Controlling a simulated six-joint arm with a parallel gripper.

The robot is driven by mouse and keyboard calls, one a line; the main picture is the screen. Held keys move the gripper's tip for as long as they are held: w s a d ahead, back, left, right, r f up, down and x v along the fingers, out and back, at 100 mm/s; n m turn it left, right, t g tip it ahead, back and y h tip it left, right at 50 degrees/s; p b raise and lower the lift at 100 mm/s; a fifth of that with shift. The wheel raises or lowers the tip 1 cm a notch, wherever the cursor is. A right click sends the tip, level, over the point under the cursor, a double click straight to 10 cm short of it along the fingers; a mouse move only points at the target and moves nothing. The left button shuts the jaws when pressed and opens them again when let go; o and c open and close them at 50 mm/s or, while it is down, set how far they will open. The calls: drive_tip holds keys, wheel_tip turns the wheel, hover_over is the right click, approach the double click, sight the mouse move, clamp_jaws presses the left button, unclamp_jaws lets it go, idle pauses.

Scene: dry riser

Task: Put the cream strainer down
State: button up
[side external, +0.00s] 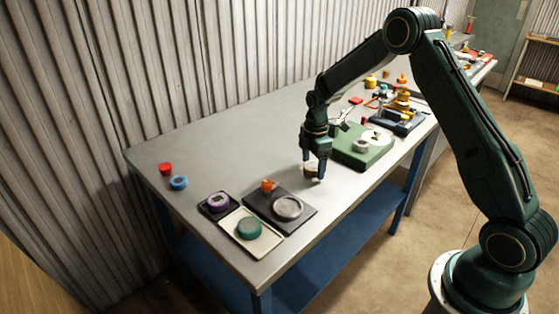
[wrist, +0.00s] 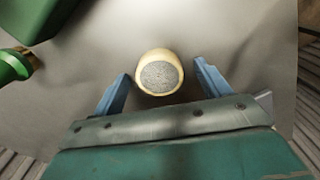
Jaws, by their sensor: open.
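The cream strainer (wrist: 160,57) is a round, cream-rimmed piece with a grey mesh face. In the wrist view it stands on the grey tabletop between and slightly beyond the blue fingertips, with a gap on each side. In the side external view the strainer (side external: 310,170) shows partly behind the fingers, at table level. My gripper (wrist: 162,78) is open around it and touches neither side that I can see. In the side external view my gripper (side external: 314,173) points down, low over the table. The strainer's far side is hidden there.
Left of my gripper are a black tray (side external: 262,210) with a grey disc and orange piece, a cream tray (side external: 233,226) with a green ring, and a purple ring (side external: 218,202). Right is a green base (side external: 345,158). Bare table (side external: 235,150) lies behind.

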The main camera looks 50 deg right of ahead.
sight(313, 166)
drive_tip(key=c, duration=1.2)
drive_tip(key=shift+r, duration=0.2)
wheel_tip(313, 166, up, 20)
drive_tip(key=shift+f, duration=0.15)
idle(0.4)
